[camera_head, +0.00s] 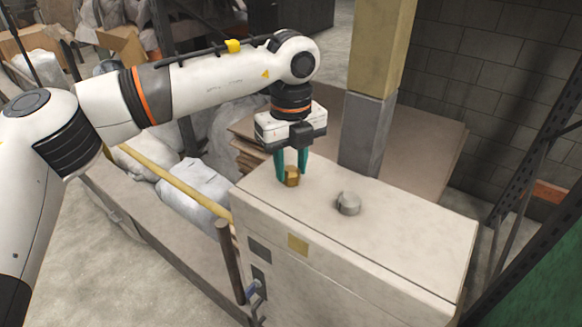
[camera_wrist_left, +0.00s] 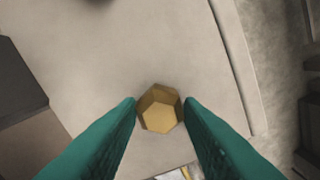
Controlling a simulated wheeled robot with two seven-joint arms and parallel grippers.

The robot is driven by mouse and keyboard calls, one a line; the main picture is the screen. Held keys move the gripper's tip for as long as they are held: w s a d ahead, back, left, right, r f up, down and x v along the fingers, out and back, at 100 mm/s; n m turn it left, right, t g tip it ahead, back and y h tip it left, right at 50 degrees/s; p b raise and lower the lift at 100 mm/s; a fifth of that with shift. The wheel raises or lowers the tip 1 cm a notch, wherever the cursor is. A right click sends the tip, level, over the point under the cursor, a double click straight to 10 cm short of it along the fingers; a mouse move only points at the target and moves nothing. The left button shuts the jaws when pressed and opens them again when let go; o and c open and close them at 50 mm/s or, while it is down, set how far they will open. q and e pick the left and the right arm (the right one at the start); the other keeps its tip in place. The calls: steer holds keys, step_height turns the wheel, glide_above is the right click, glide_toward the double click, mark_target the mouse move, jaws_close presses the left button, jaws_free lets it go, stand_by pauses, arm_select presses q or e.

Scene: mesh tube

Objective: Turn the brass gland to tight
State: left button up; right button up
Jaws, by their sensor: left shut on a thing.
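The brass gland (camera_head: 292,176) is a small hexagonal brass piece on the top of the beige cabinet (camera_head: 400,225), near its left end. My left gripper (camera_head: 291,170) points straight down over it, with its teal fingers shut on the gland. In the left wrist view the gland (camera_wrist_left: 159,108) sits between the two teal fingertips (camera_wrist_left: 160,112), one on each side. The pictures show no mark that tells how tight the gland is. My right gripper is not in view.
A round grey metal knob (camera_head: 348,203) stands on the cabinet top to the right of the gland. A yellow and grey post (camera_head: 368,130) rises behind the cabinet. A dark rack (camera_head: 520,190) stands at the right. The cabinet's right top is clear.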

arm_select(q)
steer(key=m+b, duration=0.2)
steer(key=shift+f+m, duration=0.1)
steer(key=shift+m, duration=0.2)
steer(key=m+b, duration=0.2)
steer(key=shift+m, duration=0.3)
steer(key=m+b, duration=0.1)
steer(key=m, duration=0.1)
steer(key=shift+m, duration=0.4)
steer(key=m, duration=0.3)
steer(key=shift+r+m+b, duration=0.25)
steer(key=shift+m+b, duration=0.05)
steer(key=shift+b, duration=0.1)
steer(key=m, duration=0.3)
steer(key=shift+m, duration=0.3)
steer(key=m, duration=0.4)
steer(key=shift+r, duration=0.1)
steer(key=m, duration=0.5)
steer(key=shift+w, duration=0.1)
steer(key=shift+m+p, duration=0.4)
steer(key=shift+m, duration=1.3)
